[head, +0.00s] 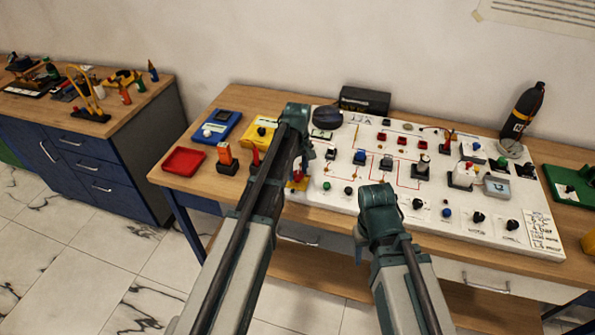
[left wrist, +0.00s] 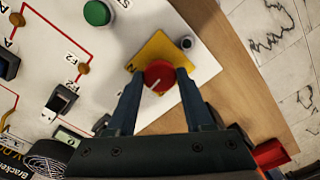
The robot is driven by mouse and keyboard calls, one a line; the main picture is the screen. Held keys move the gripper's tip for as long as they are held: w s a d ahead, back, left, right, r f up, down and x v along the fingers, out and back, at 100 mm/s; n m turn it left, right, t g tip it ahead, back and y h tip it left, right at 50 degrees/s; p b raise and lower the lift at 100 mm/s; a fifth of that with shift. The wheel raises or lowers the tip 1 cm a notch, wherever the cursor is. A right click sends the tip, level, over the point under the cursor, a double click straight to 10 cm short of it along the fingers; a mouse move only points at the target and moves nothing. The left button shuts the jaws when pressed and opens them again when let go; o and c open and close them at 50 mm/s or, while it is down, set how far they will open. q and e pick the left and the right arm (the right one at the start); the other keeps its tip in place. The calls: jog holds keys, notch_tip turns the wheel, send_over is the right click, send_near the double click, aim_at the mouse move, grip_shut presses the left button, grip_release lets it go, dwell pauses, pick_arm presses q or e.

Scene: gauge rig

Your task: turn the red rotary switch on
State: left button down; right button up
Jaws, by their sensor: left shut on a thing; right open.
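The red rotary switch (left wrist: 158,74) is a round red knob with a white line, on a yellow plate (left wrist: 163,47) at the edge of the white panel. My left gripper (left wrist: 159,78) is shut on the knob, one finger on each side. The white line points toward the lower left in the left wrist view. In the head view the knob (head: 299,175) shows partly beside my left gripper (head: 303,165). My right gripper (head: 361,238) is at the panel's front edge, largely hidden by its own arm; it is open.
The white panel (head: 335,199) carries several other buttons, knobs and switches. A green button (left wrist: 97,13) and a small dark socket (left wrist: 187,43) are near the knob. A red tray (head: 184,161) and a black bottle (head: 522,112) stand on the wooden table.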

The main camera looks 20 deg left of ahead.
aim_at(297, 174)
pick_arm(q)
jog(key=m, duration=0.5)
jog(key=shift+m, duration=2.4)
jog(key=shift+c, duration=1.4)
grip_release()
jog(key=shift+r, duration=0.1)
notch_tip(297, 174, up, 14)
jog(key=p, duration=1.3)
jog(key=shift+f+p, duration=0.2)
jog(key=shift+p, duration=0.2)
